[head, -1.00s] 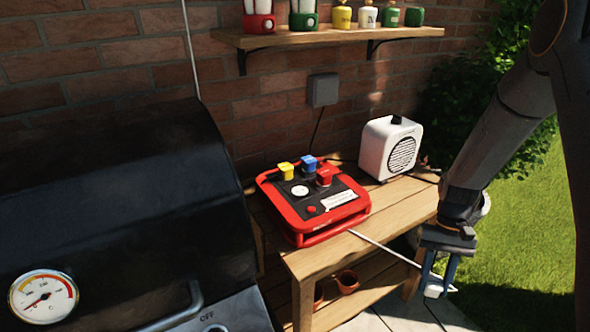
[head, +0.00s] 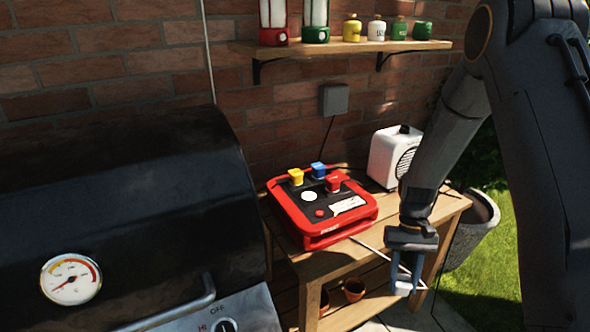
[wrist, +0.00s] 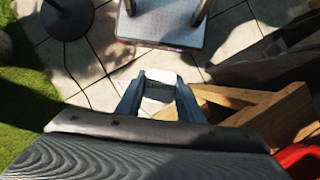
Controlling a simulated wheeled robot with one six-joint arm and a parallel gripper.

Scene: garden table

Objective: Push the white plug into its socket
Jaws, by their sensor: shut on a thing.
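My gripper (head: 406,278) is shut on the white plug (head: 402,288), low in front of the wooden table's right end. In the wrist view the white plug (wrist: 162,79) shows between my fingers (wrist: 158,95). A pale cable (head: 372,248) runs from near the table edge towards my gripper. The red power box (head: 322,239) sits on the table, left of my gripper and apart from it. Its dark top carries a yellow (head: 296,177), a blue (head: 318,170) and a red fitting (head: 334,183), plus a round white face (head: 309,196). I cannot tell which part is the white plug's socket.
A white speaker (head: 384,157) stands behind my arm on the wooden table (head: 296,268). A black grill (head: 120,200) fills the left. A shelf (head: 340,48) with lanterns and small tins hangs above. Terracotta pots (head: 354,290) stand underneath; a grey planter (head: 474,232) is at right.

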